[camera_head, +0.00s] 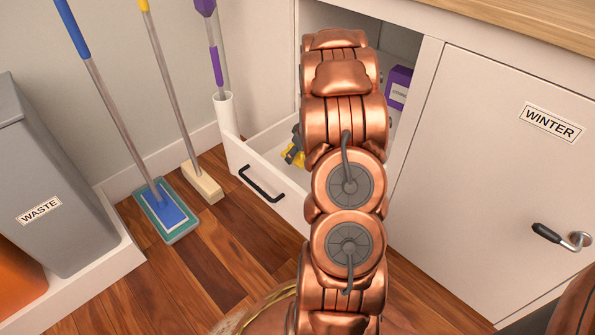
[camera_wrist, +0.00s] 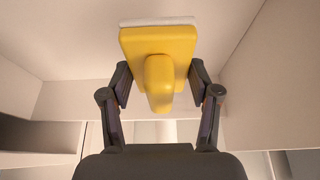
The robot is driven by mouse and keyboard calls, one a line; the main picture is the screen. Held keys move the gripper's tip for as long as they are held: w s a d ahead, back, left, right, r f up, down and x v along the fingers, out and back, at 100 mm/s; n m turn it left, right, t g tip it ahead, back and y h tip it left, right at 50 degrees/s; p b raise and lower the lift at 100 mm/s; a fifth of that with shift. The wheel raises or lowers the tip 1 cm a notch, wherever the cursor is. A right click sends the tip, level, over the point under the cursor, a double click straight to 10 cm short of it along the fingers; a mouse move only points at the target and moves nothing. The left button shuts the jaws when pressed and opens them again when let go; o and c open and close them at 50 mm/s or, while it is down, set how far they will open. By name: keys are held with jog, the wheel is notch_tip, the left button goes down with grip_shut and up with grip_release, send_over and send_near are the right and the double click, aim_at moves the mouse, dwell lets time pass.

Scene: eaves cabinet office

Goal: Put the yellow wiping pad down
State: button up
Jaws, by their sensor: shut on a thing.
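The yellow wiping pad (camera_wrist: 157,50) is between the two fingers of my gripper (camera_wrist: 158,88) in the wrist view. It has a yellow body with a raised grip and a pale edge strip at its far side. My gripper is shut on it. In the head view a small yellow part of the pad (camera_head: 293,155) and the dark gripper (camera_head: 297,135) show inside the open white drawer (camera_head: 262,160), left of my copper arm. My arm hides most of the drawer's inside. I cannot tell whether the pad touches the drawer bottom.
A purple box (camera_head: 398,85) stands behind my arm in the cabinet. The WINTER door (camera_head: 510,150) with a dark handle is at right. Mops, a broom (camera_head: 203,185) and the grey WASTE bin (camera_head: 50,190) stand at left. Wooden floor is clear before the drawer.

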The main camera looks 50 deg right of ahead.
aim_at(295, 171)
jog(key=shift+f+b, duration=1.25)
jog(key=shift+f, duration=1.9)
jog(key=shift+f, duration=0.2)
jog(key=o, duration=1.6)
jog(key=shift+r, duration=0.1)
jog(key=shift+c, duration=0.2)
jog(key=p+v, duration=0.1)
jog(key=v, duration=0.1)
jog(key=p+v, duration=0.1)
jog(key=v, duration=0.2)
jog(key=p+v, duration=0.1)
jog(key=v, duration=0.1)
jog(key=shift+w+a+r+p, duration=0.15)
jog(key=shift+r+p, duration=0.2)
jog(key=shift+r, duration=0.15)
